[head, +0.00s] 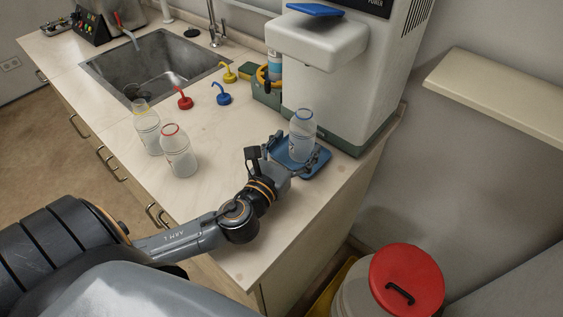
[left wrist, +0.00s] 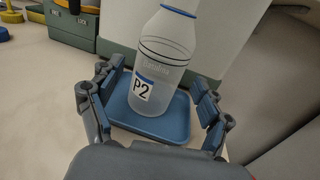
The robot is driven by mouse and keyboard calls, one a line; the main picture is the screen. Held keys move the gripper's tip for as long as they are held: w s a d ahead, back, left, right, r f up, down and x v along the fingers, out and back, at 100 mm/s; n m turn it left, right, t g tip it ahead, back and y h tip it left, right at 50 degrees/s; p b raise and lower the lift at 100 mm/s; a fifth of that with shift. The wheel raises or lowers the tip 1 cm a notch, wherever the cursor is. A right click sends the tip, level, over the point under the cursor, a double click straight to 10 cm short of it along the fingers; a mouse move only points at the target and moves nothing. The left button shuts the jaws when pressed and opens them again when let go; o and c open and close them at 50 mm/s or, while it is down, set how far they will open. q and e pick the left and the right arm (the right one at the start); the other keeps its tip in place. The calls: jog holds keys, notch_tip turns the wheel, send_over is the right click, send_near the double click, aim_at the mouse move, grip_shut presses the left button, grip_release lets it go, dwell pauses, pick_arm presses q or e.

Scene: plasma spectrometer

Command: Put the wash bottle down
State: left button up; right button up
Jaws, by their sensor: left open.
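A clear wash bottle with a blue neck ring (head: 302,132) stands upright on a blue tray (head: 316,170) in front of the white machine. In the left wrist view the bottle (left wrist: 163,65) carries a P2 label and stands on the same tray (left wrist: 178,127). My left gripper (head: 287,158) is open, with one finger on each side of the bottle. In the left wrist view gaps show between the fingers (left wrist: 157,100) and the bottle. My right gripper is in neither view.
Two more bottles, one with a yellow ring (head: 146,128) and one with a red ring (head: 178,152), stand on the counter to the left. Red (head: 184,98), blue (head: 223,95) and yellow (head: 229,73) nozzle caps lie near the sink (head: 110,65). The white spectrometer (head: 345,80) rises behind the tray.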

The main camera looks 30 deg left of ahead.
pick_arm(q)
jog(key=s+b, duration=0.1)
jog(key=s, duration=0.6)
jog(key=shift+d+f, duration=0.1)
jog(key=shift+d, duration=0.05)
jog(key=shift+s, duration=0.75)
